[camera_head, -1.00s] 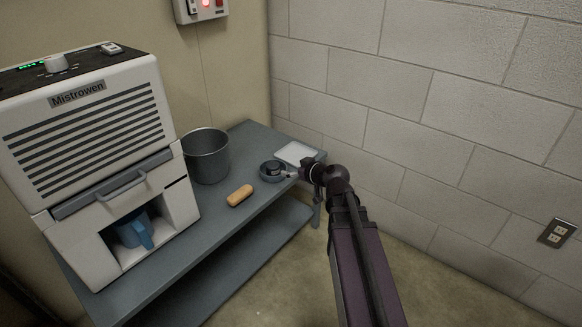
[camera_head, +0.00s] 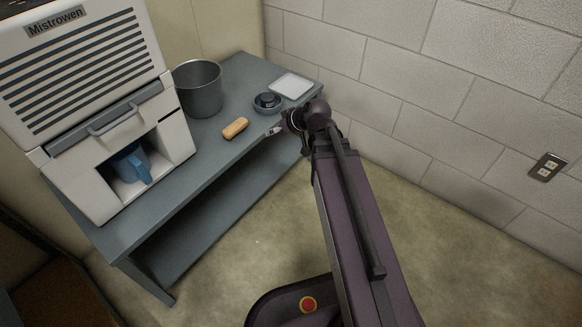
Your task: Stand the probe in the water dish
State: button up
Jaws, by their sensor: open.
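A small round grey dish (camera_head: 259,109) sits on the table near its right end. A dark, round-topped object (camera_head: 267,99), which looks like the probe, stands upright inside the dish. The dish's water cannot be made out. My gripper (camera_head: 273,131) is open, with nothing visible in it. It is just in front of the dish, by the table's front edge, and apart from the dish and the dark object. The gripper is small in this view and partly hidden by my wrist.
A white tray (camera_head: 291,86) lies behind the dish. A white Mistrowen machine (camera_head: 85,100) with a blue jug (camera_head: 132,166) fills the table's (camera_head: 180,175) left end. A block wall (camera_head: 430,75) closes the right.

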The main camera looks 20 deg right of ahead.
jog(key=s+f+m+g+h, duration=0.2)
jog(key=s+g, duration=0.1)
jog(key=s, duration=0.3)
jog(key=s+f+m+g+h, duration=0.2)
jog(key=s+f+g+h, duration=0.1)
jog(key=s, duration=0.4)
jog(key=shift+s+d+f+m+g+h, duration=0.2)
jog(key=shift+f+m+g+h, duration=0.1)
jog(key=shift+g, duration=0.4)
jog(key=shift+w, duration=0.1)
notch_tip(320, 180, up, 48)
jog(key=p, duration=4.8)
